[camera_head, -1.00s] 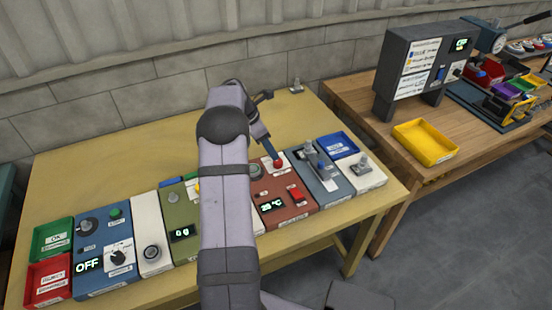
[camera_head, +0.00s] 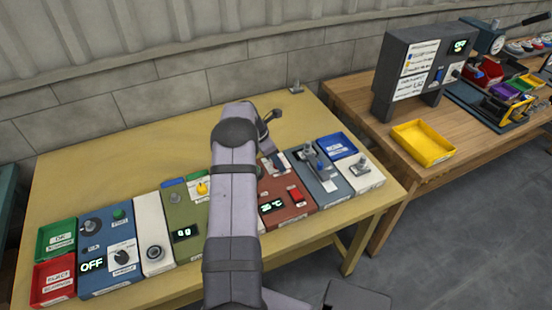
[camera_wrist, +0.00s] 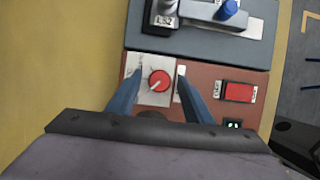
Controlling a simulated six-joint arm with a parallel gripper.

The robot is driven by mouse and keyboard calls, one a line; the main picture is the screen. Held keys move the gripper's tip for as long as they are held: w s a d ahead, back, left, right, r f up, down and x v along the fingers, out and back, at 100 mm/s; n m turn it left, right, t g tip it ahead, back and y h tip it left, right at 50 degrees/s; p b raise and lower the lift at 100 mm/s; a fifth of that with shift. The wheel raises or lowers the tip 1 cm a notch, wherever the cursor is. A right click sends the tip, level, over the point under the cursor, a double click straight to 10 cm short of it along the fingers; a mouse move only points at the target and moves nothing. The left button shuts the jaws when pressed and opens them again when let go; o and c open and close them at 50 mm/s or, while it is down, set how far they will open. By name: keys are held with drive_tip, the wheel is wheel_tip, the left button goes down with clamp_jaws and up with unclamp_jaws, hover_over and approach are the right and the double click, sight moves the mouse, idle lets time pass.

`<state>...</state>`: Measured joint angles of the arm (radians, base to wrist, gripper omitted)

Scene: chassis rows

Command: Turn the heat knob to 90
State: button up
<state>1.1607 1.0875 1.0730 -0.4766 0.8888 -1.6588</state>
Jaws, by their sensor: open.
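The heat knob (camera_wrist: 159,81) is a small round red knob with a light pointer mark, on a white plate of the red-brown panel (camera_wrist: 205,71) in the wrist view. My gripper (camera_wrist: 159,74) is open, its two blue fingers on the left and right of the knob. Gaps show between knob and fingers; I cannot tell their height over the plate. In the head view the red-brown panel (camera_head: 295,211) has a lit display (camera_head: 271,207) ending in °C; its digits are partly hidden by my arm. The knob is not clear there.
A red rocker switch (camera_wrist: 239,92) sits on the same panel. A blue-grey panel (camera_wrist: 190,42) with a lever and blue knob adjoins it. Several other panels and trays line the table's (camera_head: 110,165) front; its back is mostly clear.

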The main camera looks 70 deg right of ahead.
drive_tip(key=c, duration=1.1)
drive_tip(key=shift+o, duration=0.2)
drive_tip(key=shift+f, duration=0.1)
drive_tip(key=shift+d+f+m+b, duration=0.1)
drive_tip(key=shift+m+b, duration=0.5)
drive_tip(key=shift+m, duration=0.2)
drive_tip(key=shift+w+d+m+g+y+b, duration=0.1)
drive_tip(key=shift+m+g+y+b, duration=0.3)
drive_tip(key=shift+m, duration=0.6)
drive_tip(key=shift+m+g+y+b, duration=0.2)
drive_tip(key=shift+m+y+b, duration=0.3)
drive_tip(key=shift+m, duration=0.5)
drive_tip(key=shift+r, duration=0.2)
drive_tip(key=o, duration=1.1)
drive_tip(key=shift+c, duration=0.2)
